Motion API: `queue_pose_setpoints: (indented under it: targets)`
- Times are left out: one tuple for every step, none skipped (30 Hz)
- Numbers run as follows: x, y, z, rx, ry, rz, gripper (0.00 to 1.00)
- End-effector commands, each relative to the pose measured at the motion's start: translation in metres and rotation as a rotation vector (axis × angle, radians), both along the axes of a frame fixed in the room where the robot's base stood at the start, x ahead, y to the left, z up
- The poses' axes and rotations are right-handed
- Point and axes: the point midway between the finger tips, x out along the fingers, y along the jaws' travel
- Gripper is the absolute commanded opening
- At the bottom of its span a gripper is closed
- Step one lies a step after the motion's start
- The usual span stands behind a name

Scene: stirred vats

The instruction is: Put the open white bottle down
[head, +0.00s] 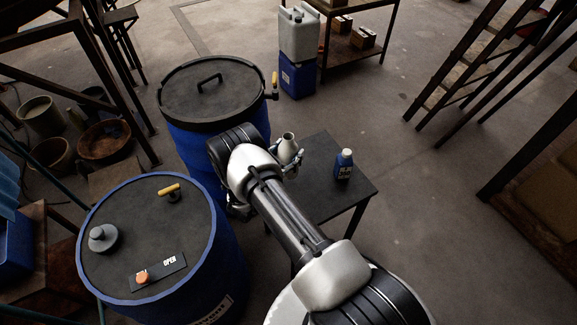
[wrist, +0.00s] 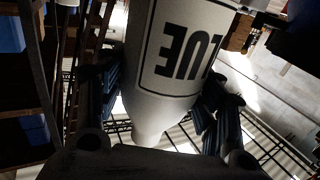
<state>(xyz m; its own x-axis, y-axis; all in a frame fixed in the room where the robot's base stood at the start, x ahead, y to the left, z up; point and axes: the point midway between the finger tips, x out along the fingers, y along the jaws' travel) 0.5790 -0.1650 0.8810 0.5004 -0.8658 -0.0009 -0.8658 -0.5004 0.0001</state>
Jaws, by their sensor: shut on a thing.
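The white bottle (head: 288,145) is in my gripper (head: 291,160) near the left back edge of the small dark table (head: 325,209). Its mouth shows uncapped at the top in the head view, and it looks roughly upright. In the wrist view the white bottle (wrist: 165,85) fills the middle, with large dark letters reading "LUE" upside down. The fingers of my gripper (wrist: 155,100) press on it from both sides. My wrist and arm hide the bottle's lower part in the head view, so I cannot tell whether its base touches the table.
A blue bottle with a pale cap (head: 344,165) stands on the table's right part. A lidded blue vat (head: 215,92) stands behind my wrist; another blue vat (head: 142,240) with an "OPEN" panel is at front left. The tabletop's front is bare.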

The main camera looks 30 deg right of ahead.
Motion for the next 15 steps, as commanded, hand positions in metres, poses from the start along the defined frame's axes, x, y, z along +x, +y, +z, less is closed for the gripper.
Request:
queue_pose_setpoints:
  targets:
    - [0.000, 0.000, -0.008, -0.002, -0.001, 0.000, 0.29]
    - [0.000, 0.000, -0.011, -0.001, -0.002, 0.000, 0.29]
    - [0.001, 0.000, -0.013, -0.002, -0.003, 0.000, 0.29]
    - [0.001, 0.000, -0.014, -0.002, -0.003, 0.000, 0.29]
    - [0.001, 0.000, -0.016, -0.002, -0.003, 0.000, 0.29]
    - [0.001, 0.000, -0.018, -0.001, -0.002, 0.000, 0.29]
    - [0.000, 0.000, -0.020, -0.001, -0.002, 0.000, 0.29]
    - [0.000, 0.000, -0.023, -0.002, -0.001, 0.000, 0.29]
    - [0.000, 0.000, -0.028, -0.001, -0.002, 0.000, 0.29]
    - [0.000, 0.000, -0.033, -0.002, -0.001, 0.000, 0.29]
    - [0.000, 0.000, -0.038, -0.002, -0.001, 0.000, 0.29]
    - [0.000, 0.000, -0.045, -0.002, -0.001, 0.000, 0.29]
    - [0.000, 0.000, -0.050, -0.002, -0.001, 0.000, 0.29]
    - [0.000, 0.000, -0.054, -0.002, -0.001, 0.000, 0.29]
    - [0.000, 0.000, -0.058, -0.001, -0.002, 0.000, 0.29]
